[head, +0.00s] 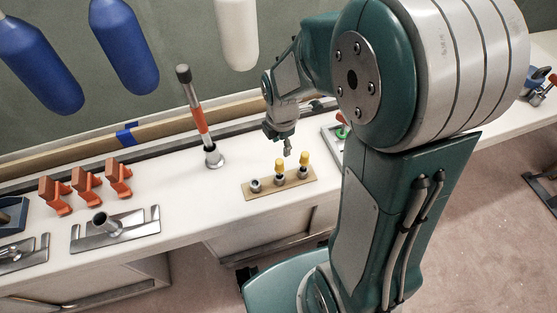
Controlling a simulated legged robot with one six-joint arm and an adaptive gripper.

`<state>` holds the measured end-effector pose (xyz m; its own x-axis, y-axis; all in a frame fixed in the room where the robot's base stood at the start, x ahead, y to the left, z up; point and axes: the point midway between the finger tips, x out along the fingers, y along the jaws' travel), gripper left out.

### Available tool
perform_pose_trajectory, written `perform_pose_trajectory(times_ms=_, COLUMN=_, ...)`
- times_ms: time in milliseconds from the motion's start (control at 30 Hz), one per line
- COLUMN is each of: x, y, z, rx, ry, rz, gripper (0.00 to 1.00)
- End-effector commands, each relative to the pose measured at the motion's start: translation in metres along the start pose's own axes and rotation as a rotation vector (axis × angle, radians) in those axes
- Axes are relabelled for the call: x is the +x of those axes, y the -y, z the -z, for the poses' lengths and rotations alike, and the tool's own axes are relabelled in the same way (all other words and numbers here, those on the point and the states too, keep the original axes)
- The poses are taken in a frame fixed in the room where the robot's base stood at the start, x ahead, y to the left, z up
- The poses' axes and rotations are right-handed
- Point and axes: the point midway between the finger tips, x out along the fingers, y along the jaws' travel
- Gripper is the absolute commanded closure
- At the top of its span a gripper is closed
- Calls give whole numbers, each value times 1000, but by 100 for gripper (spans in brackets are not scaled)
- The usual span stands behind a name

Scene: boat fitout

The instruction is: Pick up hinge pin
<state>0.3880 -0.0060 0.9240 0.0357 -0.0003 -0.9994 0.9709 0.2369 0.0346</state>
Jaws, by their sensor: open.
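A small tan block (280,190) lies on the white worktop and holds a row of three metal sockets. Yellow-topped pins, which look like hinge pins, stand upright in the middle socket (279,166) and the right socket (303,162). The left socket (256,185) shows no yellow top. My gripper (287,152) points down just above and behind the middle pin and looks apart from it. It is open and I see nothing in it. The fingertips are small in this view, so the exact gap to the pin is hard to tell.
Orange clamps (87,187) and a metal plate with a tube (115,229) are to the left. Blue fenders (124,45) hang at the back wall. The worktop between block and plate is clear.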

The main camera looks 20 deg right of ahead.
Motion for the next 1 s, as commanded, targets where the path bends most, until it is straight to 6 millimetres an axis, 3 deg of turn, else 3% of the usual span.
perform_pose_trajectory(times_ms=33, x=10, y=-1, z=-1, rx=-56, ry=-6, rz=19, gripper=44)
perform_pose_trajectory(times_ms=200, x=26, y=-3, z=-3, rx=-153, ry=-14, rz=36, gripper=44)
perform_pose_trajectory(times_ms=500, x=71, y=0, z=-6, rx=-155, ry=-19, rz=37, gripper=44)
perform_pose_trajectory(times_ms=667, x=82, y=0, z=-6, rx=-154, ry=-19, rz=35, gripper=44)
perform_pose_trajectory(times_ms=1000, x=127, y=1, z=-2, rx=-153, ry=-18, rz=36, gripper=44)
